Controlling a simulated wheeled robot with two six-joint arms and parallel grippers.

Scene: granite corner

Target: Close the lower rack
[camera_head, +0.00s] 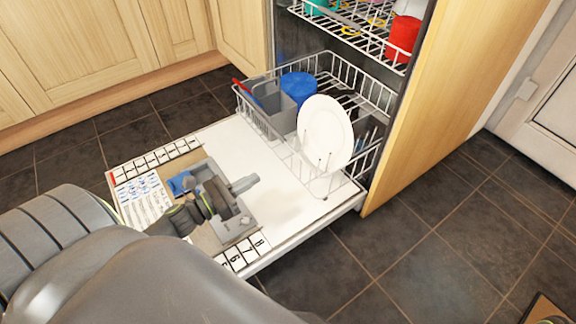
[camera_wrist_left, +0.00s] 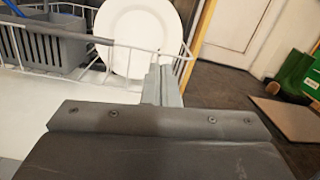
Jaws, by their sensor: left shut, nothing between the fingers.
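The lower rack (camera_head: 362,88) is a white wire basket partly pulled out of the dishwasher, over the inner end of the open white door (camera_head: 285,222). It holds a white plate (camera_head: 325,132) standing upright at its front right, a grey cutlery basket (camera_head: 272,108) and a blue cup (camera_head: 298,88). My left gripper (camera_head: 246,183) is shut and empty, above the door in front of the rack. In the left wrist view its fingers (camera_wrist_left: 162,80) point toward the rack's front rail, below the plate (camera_wrist_left: 140,36); I cannot tell if they touch. My right gripper is not in view.
The upper rack (camera_head: 350,30) holds a red cup (camera_head: 403,38) and other dishes. A wooden panel (camera_head: 470,90) stands right of the rack. Wooden cabinets (camera_head: 80,50) line the left.

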